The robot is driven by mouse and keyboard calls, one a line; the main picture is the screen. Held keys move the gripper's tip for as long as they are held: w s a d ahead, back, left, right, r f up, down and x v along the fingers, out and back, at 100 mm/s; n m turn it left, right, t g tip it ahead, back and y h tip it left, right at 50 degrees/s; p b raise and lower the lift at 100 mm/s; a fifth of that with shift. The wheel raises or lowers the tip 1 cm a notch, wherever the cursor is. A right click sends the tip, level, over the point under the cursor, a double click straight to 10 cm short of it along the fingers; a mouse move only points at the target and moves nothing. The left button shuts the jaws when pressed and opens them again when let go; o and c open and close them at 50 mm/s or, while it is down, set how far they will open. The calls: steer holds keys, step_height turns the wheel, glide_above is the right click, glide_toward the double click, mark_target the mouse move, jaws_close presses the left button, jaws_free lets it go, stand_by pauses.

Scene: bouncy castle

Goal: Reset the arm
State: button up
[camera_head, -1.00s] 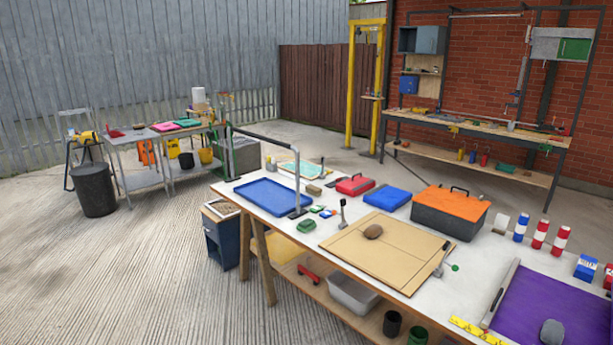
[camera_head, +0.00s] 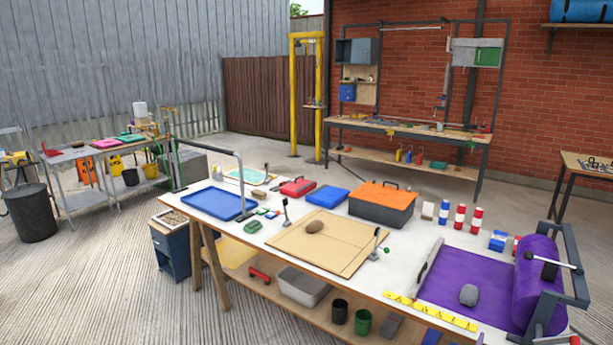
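My arm and gripper do not show in the head view, so I cannot see their pose. The nearest thing is a long white-topped workbench (camera_head: 345,277) on wooden legs. On it lie a blue tray (camera_head: 215,204), a tan board (camera_head: 350,245) with a brown stone-like lump (camera_head: 314,226), a red case (camera_head: 297,187), a blue case (camera_head: 325,196) and an orange-and-black toolbox (camera_head: 382,205). At its right end, purple sheet (camera_head: 455,275) runs from a large purple roll (camera_head: 538,280), with a grey lump (camera_head: 469,294) on it.
A grey rail (camera_head: 215,147) rises above the bench's left end. A blue cabinet (camera_head: 172,247) stands beside that end. A second workbench (camera_head: 410,130) stands by the brick wall, and a yellow frame (camera_head: 319,95) is left of it. Open concrete (camera_head: 100,285) lies at the left.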

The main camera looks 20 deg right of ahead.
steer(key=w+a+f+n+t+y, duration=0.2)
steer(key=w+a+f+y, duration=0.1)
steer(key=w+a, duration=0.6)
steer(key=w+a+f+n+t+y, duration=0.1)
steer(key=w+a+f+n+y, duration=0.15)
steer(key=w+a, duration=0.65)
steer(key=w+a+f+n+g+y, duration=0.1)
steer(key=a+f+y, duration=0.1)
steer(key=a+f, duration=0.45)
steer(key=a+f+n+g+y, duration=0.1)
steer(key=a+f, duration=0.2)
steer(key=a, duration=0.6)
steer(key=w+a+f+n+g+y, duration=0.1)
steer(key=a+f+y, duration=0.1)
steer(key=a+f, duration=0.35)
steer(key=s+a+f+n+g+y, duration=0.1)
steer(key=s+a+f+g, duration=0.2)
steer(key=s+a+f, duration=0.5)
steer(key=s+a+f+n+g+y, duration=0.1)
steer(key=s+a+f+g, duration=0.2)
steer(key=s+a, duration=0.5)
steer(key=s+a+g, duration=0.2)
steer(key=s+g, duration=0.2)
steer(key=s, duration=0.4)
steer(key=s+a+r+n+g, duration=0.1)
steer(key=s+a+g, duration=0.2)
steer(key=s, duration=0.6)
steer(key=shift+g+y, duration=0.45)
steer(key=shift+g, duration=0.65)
